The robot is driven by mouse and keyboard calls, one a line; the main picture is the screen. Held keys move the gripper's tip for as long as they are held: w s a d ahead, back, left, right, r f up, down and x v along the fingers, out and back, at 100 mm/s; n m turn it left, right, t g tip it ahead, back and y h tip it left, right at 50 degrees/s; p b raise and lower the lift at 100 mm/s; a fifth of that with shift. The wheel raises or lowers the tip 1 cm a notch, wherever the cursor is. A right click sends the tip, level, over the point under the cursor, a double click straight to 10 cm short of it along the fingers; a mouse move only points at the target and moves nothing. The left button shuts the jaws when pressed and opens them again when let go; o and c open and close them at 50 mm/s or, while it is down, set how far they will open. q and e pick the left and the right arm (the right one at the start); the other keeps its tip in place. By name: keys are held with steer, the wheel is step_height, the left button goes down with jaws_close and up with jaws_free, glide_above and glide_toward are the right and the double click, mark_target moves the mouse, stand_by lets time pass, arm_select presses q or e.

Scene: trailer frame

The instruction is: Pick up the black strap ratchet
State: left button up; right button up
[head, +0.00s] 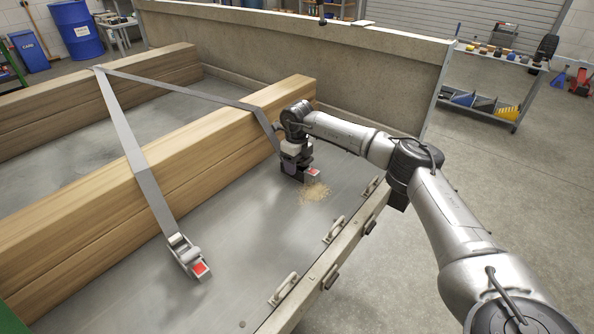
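A dark strap ratchet with a red patch (313,173) is on the grey trailer bed, at the lower end of the far strap (265,125). My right gripper (298,172) points down right at this ratchet and covers most of it. Its fingertips are too small and dark to show whether they are open or shut, or touching the ratchet. A second ratchet, silver-grey with a red patch (187,257), lies on the bed at the end of the near strap (135,150). My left gripper is not in view.
Stacked wooden beams (150,165) lie across the bed under the straps. Straw-like debris (315,192) is beside the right gripper. The side rail (325,260) carries several metal tie-down loops. A concrete-like wall (360,65) stands behind. The bed between the two ratchets is clear.

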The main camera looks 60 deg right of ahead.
steer(key=c, duration=0.8)
steer(key=shift+c, duration=0.2)
steer(key=shift+r, duration=0.15)
